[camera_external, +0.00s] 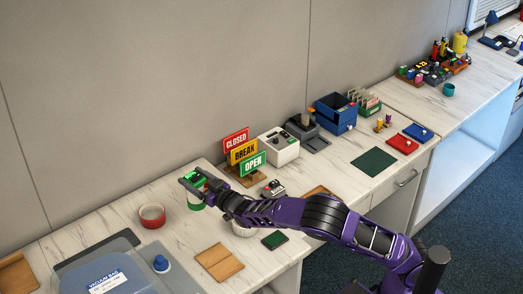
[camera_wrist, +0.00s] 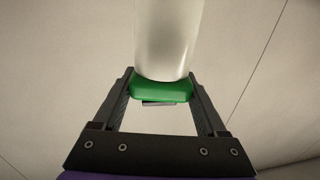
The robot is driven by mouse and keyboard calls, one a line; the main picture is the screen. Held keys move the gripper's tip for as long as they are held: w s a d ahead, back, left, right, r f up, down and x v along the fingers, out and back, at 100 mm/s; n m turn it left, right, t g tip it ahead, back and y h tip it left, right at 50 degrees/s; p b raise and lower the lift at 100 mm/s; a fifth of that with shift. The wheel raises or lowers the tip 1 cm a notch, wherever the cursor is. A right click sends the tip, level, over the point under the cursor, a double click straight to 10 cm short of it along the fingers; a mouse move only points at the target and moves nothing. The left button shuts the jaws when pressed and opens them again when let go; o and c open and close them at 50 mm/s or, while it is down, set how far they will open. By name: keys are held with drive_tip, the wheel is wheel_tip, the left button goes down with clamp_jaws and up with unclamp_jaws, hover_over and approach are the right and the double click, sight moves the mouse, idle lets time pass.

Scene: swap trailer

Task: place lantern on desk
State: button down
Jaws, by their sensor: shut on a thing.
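The lantern (camera_wrist: 168,42) shows in the wrist view as a pale, frosted cylinder with a green end piece. My gripper (camera_wrist: 161,88) is shut on that green end, one finger on each side. In the external view my gripper (camera_external: 192,179) is at the left part of the desk (camera_external: 120,213), near the wall, with the small green and white lantern (camera_external: 196,199) at its fingers. The lantern is partly hidden there by my gripper. I cannot tell whether its lower end touches the desk.
A red round container (camera_external: 152,216) stands left of the lantern. The CLOSED, BREAK and OPEN signs (camera_external: 243,153) stand to its right. A wooden board (camera_external: 219,262) and a blue-grey vacuum bag box (camera_external: 110,275) lie in front.

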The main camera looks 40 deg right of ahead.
drive_tip(key=d+f+m+h, duration=0.1)
drive_tip(key=d+h, duration=0.1)
drive_tip(key=d, duration=1.7)
drive_tip(key=s+d+f, duration=0.1)
drive_tip(key=s+d, duration=0.3)
drive_tip(key=d, duration=0.3)
drive_tip(key=s+d+f, duration=0.2)
drive_tip(key=s+d, duration=0.1)
drive_tip(key=d, duration=0.4)
drive_tip(key=w+a+r, duration=0.2)
drive_tip(key=a, duration=0.9)
drive_tip(key=w+a+r+y, duration=0.1)
drive_tip(key=w+a+r, duration=0.1)
drive_tip(key=a, duration=0.9)
drive_tip(key=w+a+r+n+y, duration=0.1)
drive_tip(key=w+a+r, duration=0.1)
drive_tip(key=a, duration=0.9)
drive_tip(key=shift+w+r, duration=0.25)
drive_tip(key=shift+w, duration=0.25)
wheel_tip(320, 180, down, 10)
drive_tip(key=shift+r+b, duration=0.15)
drive_tip(key=shift+b, duration=0.55)
